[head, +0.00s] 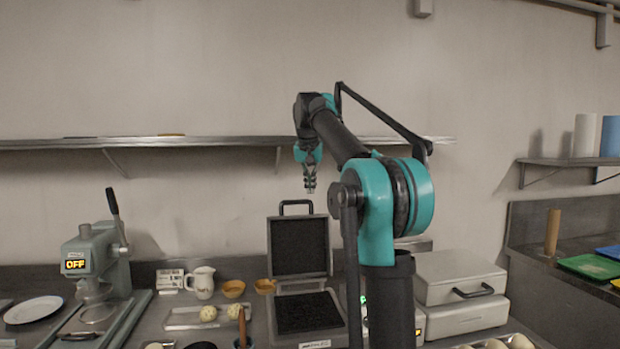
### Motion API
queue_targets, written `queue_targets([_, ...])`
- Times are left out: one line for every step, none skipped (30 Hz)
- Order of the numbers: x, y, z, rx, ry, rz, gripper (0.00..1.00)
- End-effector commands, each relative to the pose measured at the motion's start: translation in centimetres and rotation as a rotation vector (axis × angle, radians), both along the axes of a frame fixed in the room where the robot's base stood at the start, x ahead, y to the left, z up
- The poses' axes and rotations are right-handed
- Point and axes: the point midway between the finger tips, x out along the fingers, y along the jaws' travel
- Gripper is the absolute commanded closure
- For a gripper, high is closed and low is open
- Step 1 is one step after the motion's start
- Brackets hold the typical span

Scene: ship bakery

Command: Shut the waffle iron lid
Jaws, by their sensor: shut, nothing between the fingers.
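The waffle iron stands open on the counter in the middle of the head view. Its lid (299,246) is raised close to upright, with a dark inner plate facing me and a handle (296,203) on its top edge. Its base (336,338) lies flat below, with a dark cooking plate (308,312) facing up. My gripper (309,187) is shut and empty, pointing down. In the picture it shows just above the lid's handle, apart from it; the depth between them is hard to tell. My arm hides the area right of the iron.
A closed grey appliance (458,280) stands on the right. A mixer-like machine (95,265) reading OFF stands on the left. A white jug (202,282), small bowls (233,288) and a tray (182,319) with dough balls sit left of the iron. A wall shelf (200,142) runs behind.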

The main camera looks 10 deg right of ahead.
Motion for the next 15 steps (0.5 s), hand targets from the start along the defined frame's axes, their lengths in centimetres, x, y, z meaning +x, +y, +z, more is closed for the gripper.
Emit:
queue_targets([0.3,-0.1,-0.8,0.000,0.000,-0.001,1.00])
queue_targets([0.5,-0.2,-1.2,0.000,0.000,-0.001,1.00])
queue_targets([0.7,-0.3,-1.7,0.000,0.000,-0.001,1.00])
queue_targets([0.8,-0.3,-2.0,0.000,0.000,-0.001,1.00])
queue_targets([1.0,-0.3,-2.3,0.000,0.000,-0.001,1.00])
queue_targets([1.1,-0.4,-2.6,0.000,0.000,-0.001,1.00])
queue_targets([1.2,-0.4,-2.8,0.000,0.000,-0.001,1.00])
queue_targets([1.3,-0.4,-3.0,0.000,0.000,-0.001,1.00])
queue_targets([1.3,-0.4,-3.2,0.000,0.000,-0.001,1.00])
queue_targets([1.4,-0.5,-3.3,0.000,0.000,-0.001,1.00])
queue_targets([1.4,-0.5,-3.4,0.000,0.000,-0.001,1.00])
queue_targets([1.4,-0.5,-3.4,0.000,0.000,-0.001,1.00])
queue_targets([1.4,-0.5,-3.4,0.000,0.000,-0.001,1.00])
queue_targets([1.4,-0.5,-3.4,0.000,0.000,-0.001,1.00])
queue_targets([1.4,-0.5,-3.4,0.000,0.000,-0.001,1.00])
